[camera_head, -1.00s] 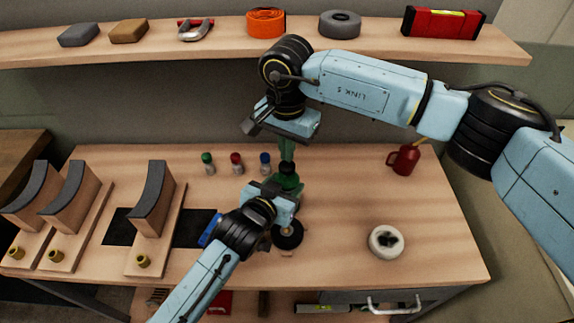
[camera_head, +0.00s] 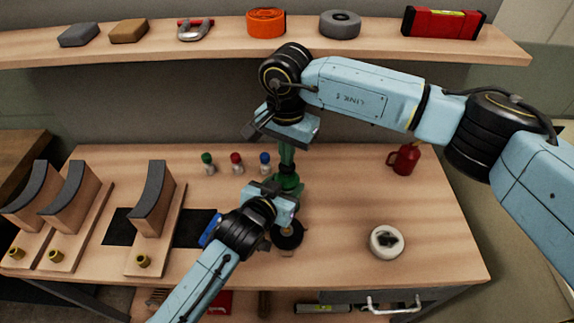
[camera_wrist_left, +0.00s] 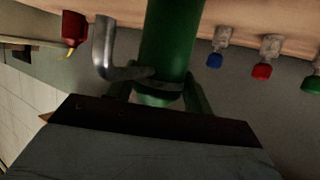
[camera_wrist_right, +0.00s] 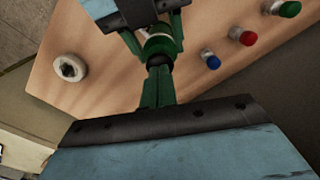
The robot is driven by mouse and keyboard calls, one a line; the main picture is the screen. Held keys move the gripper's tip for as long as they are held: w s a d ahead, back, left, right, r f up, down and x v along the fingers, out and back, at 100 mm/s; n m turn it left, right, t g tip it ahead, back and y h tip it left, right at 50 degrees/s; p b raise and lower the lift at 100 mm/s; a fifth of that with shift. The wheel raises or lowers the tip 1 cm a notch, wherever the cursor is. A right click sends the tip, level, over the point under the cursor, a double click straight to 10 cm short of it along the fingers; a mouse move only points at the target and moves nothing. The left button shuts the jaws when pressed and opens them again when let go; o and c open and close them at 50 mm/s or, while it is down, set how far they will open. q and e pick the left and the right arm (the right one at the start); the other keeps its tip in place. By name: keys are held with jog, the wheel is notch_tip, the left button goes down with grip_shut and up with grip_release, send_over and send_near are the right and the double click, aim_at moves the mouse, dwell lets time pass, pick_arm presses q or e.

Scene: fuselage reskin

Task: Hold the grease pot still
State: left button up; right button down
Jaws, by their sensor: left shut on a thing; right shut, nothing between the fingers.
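The grease pot appears as a green cylinder (camera_wrist_left: 168,40) with a grey band and a bent metal part beside it in the left wrist view. In the head view its green body (camera_head: 287,180) is mostly hidden by my grippers. My left gripper (camera_head: 284,188) is shut on the pot from the front left, its green fingers on either side. My right gripper (camera_head: 287,160) points down just above the pot, its green fingers shut and empty.
Small bottles with green, red and blue caps (camera_head: 237,163) stand behind left. A red can (camera_head: 404,159) stands at back right, a white ring (camera_head: 387,241) at front right. Curved blocks on wooden stands (camera_head: 152,200) fill the left. A loaded shelf (camera_head: 225,41) runs above.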

jog(key=shift+f, duration=0.6)
jog(key=shift+r, duration=1.2)
jog(key=shift+r, duration=0.15)
jog(key=shift+r, duration=2.35)
pick_arm(q)
jog(key=o, duration=1.4)
jog(key=shift+o, duration=0.2)
